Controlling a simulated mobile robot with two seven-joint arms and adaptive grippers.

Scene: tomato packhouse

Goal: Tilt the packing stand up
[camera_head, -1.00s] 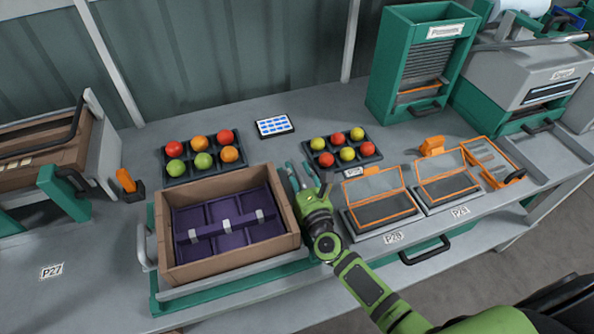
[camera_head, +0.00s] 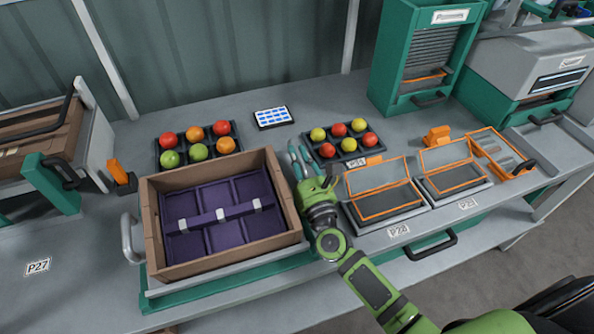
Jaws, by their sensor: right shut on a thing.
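The packing stand (camera_head: 228,275) is a grey platform on a green base, bearing a brown crate (camera_head: 222,258) with a purple divided insert (camera_head: 207,217). Its back side is raised, so the crate leans toward me. A grey side handle (camera_head: 131,238) shows on the stand's left. My right gripper (camera_head: 300,160) is at the stand's right side, close against the crate wall. It is shut on the stand's right handle, which it mostly hides. My left gripper is out of view.
Fruit trays (camera_head: 160,155) (camera_head: 345,154) and a tablet (camera_head: 273,117) lie behind the stand. Orange-framed lidded boxes (camera_head: 383,214) (camera_head: 455,184) stand to the right of my right gripper. An orange-handled tool (camera_head: 122,178) is left of the crate.

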